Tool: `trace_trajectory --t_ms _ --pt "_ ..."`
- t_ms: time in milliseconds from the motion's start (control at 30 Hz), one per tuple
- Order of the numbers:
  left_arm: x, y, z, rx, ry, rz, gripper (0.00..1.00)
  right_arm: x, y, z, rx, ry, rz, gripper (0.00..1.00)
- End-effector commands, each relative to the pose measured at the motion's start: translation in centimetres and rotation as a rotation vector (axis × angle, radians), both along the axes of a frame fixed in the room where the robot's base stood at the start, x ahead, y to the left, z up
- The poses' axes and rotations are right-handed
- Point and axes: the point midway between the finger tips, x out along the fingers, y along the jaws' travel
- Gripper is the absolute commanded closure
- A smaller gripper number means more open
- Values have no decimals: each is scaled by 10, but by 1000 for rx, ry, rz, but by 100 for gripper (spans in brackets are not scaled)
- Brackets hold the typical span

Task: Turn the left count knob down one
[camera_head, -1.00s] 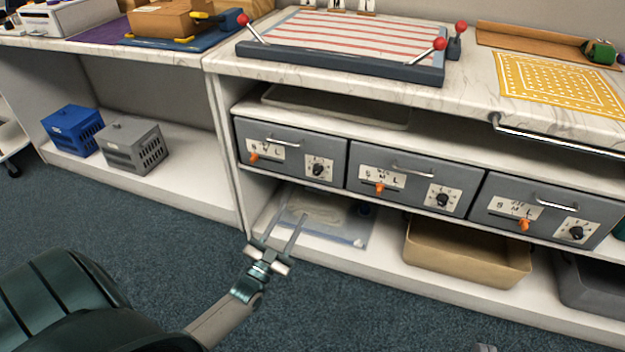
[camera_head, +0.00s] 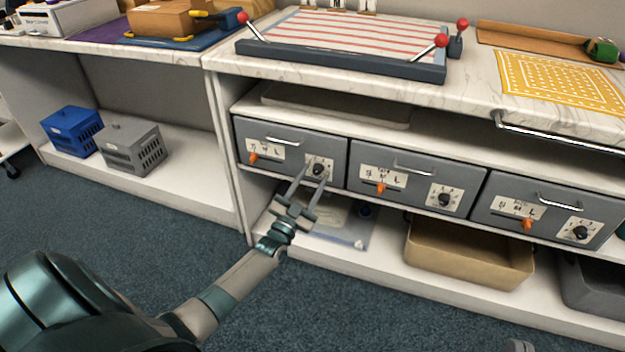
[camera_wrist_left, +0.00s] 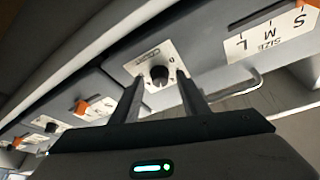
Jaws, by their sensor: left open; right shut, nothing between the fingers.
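The left count knob (camera_head: 318,169) is a black dial on a white plate at the right of the left grey drawer (camera_head: 290,133). My left gripper (camera_head: 314,176) is open at this plate, its fingers pointing up at the knob. In the left wrist view the knob (camera_wrist_left: 159,75) shows between and just beyond the two fingertips (camera_wrist_left: 160,84), one on each side. I see no contact with it. The pointer is too small to read. Only a small grey tip of my right gripper (camera_head: 519,346) shows at the bottom edge, shut and empty.
An orange size slider (camera_head: 253,157) is on the same drawer, left of the knob, below a metal handle (camera_head: 284,142). Two similar drawers (camera_head: 417,178) stand to the right. A clear bag (camera_head: 335,224) and a tan bin (camera_head: 468,250) are on the shelf below.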

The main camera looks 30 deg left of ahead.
Motion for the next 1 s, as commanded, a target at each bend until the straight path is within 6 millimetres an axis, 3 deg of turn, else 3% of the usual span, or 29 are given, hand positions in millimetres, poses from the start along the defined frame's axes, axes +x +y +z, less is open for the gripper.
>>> trace_trajectory --t_ms 233,400,1000 --pt "0 0 0 0 0 0 59 -1 1 -2 -1 7 3 100" --pt "0 0 0 0 0 0 100 -2 2 -4 -6 11 8 100" --pt "0 -3 0 -125 -31 0 100 -2 4 -7 -16 31 17 100"
